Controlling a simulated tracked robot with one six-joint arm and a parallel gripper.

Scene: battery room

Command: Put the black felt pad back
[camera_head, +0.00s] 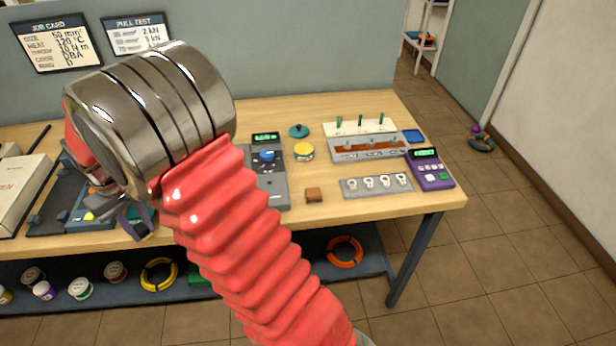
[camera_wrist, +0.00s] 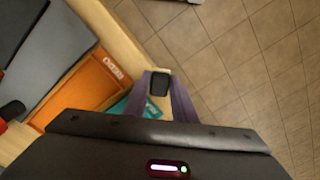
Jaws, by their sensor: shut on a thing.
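In the wrist view my gripper (camera_wrist: 159,88) has its two purple fingers shut on the small black felt pad (camera_wrist: 159,81). The pad is dark, with rounded corners, and shows between the fingertips near the front edge of the bench. I cannot tell its height above the bench. In the head view one purple finger (camera_head: 138,224) shows near the front edge at the left, and my arm hides most of the gripper. The pad cannot be made out there.
An orange tray (camera_wrist: 88,88) and a teal item (camera_wrist: 124,108) lie beside the fingers in the wrist view.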

